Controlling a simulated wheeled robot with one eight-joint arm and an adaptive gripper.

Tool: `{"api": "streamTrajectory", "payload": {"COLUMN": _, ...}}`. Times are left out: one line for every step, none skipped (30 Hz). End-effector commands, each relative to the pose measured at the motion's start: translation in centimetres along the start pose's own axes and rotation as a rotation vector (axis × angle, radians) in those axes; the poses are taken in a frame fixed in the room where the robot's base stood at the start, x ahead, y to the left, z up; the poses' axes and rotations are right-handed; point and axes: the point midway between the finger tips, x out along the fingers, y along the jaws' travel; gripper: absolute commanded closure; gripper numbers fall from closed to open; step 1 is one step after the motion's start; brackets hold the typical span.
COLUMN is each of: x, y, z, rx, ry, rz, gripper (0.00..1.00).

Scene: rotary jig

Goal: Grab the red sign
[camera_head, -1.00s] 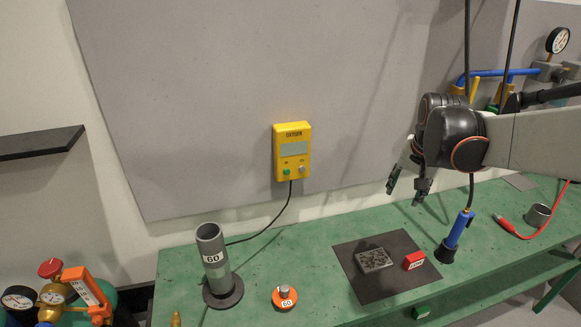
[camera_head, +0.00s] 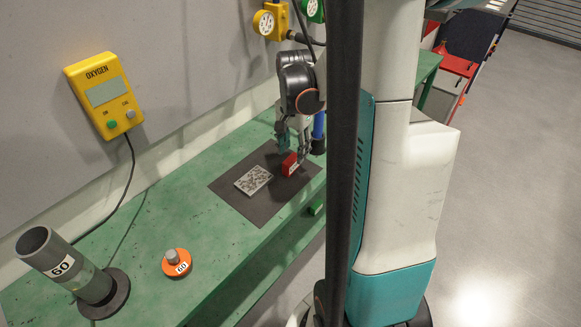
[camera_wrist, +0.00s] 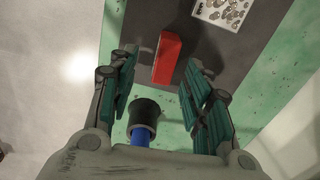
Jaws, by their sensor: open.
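The red sign (camera_head: 290,164), a small red block with a white label, stands on the dark mat (camera_head: 226,187) on the green bench. My gripper (camera_head: 292,148) is open, with its fingers just over the sign in the head view. In the wrist view the red sign (camera_wrist: 167,58) lies between and slightly ahead of the fingertips of my gripper (camera_wrist: 161,72), with space on both sides. I see no contact with it.
A grey patterned plate (camera_head: 253,180) lies on the mat beside the sign. A black-ended blue tool (camera_wrist: 145,115) stands close under my gripper. An orange 60 weight (camera_head: 176,263) and a grey tube (camera_head: 68,265) are farther left. The bench between is clear.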

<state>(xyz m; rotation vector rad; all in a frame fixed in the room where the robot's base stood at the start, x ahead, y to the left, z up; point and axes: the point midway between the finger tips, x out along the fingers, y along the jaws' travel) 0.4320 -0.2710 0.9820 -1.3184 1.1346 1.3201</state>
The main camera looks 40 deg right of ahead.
Motion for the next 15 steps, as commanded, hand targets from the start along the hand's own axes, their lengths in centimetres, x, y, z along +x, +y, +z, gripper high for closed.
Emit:
{"api": "streamTrajectory", "payload": {"x": 0.3, "y": 0.0, "z": 0.0, "rx": 0.0, "ry": 0.0, "rz": 0.0, "gripper": 0.55}}
{"api": "streamTrajectory", "payload": {"x": 0.4, "y": 0.0, "z": 0.0, "rx": -0.001, "ry": 0.0, "rz": 0.0, "gripper": 0.55}}
{"api": "streamTrajectory", "payload": {"x": 0.6, "y": -0.1, "z": 0.0, "rx": -0.001, "ry": 0.0, "rz": 0.0, "gripper": 0.55}}
{"api": "streamTrajectory", "payload": {"x": 0.7, "y": -0.1, "z": 0.0, "rx": -0.001, "ry": 0.0, "rz": 0.0, "gripper": 0.55}}
{"api": "streamTrajectory", "payload": {"x": 0.9, "y": -0.1, "z": 0.0, "rx": -0.001, "ry": 0.0, "rz": 0.0, "gripper": 0.55}}
{"api": "streamTrajectory", "payload": {"x": 1.2, "y": -0.2, "z": 0.0, "rx": -0.001, "ry": 0.0, "rz": 0.0, "gripper": 0.55}}
{"api": "streamTrajectory", "payload": {"x": 1.5, "y": -0.3, "z": 0.0, "rx": -0.002, "ry": 0.0, "rz": 0.0, "gripper": 0.55}}
{"api": "streamTrajectory", "payload": {"x": 1.9, "y": -0.3, "z": 0.0, "rx": -0.002, "ry": 0.0, "rz": 0.0, "gripper": 0.55}}
{"api": "streamTrajectory", "payload": {"x": 2.4, "y": -0.5, "z": 0.0, "rx": -0.002, "ry": 0.0, "rz": 0.0, "gripper": 0.55}}
{"api": "streamTrajectory", "payload": {"x": 2.9, "y": -0.6, "z": 0.0, "rx": -0.002, "ry": 0.0, "rz": 0.0, "gripper": 0.55}}
{"api": "streamTrajectory", "payload": {"x": 3.3, "y": -0.7, "z": 0.0, "rx": -0.002, "ry": 0.0, "rz": 0.0, "gripper": 0.55}}
{"api": "streamTrajectory", "payload": {"x": 4.0, "y": -0.9, "z": 0.0, "rx": -0.002, "ry": 0.0, "rz": 0.0, "gripper": 0.55}}
{"api": "streamTrajectory", "payload": {"x": 4.4, "y": -0.8, "z": 0.0, "rx": -0.002, "ry": 0.0, "rz": 0.0, "gripper": 0.55}}
{"api": "streamTrajectory", "payload": {"x": 4.8, "y": -0.8, "z": 0.0, "rx": -0.002, "ry": 0.0, "rz": 0.0, "gripper": 0.55}}
{"api": "streamTrajectory", "payload": {"x": 5.2, "y": -0.8, "z": 0.0, "rx": -0.002, "ry": 0.0, "rz": 0.0, "gripper": 0.55}}
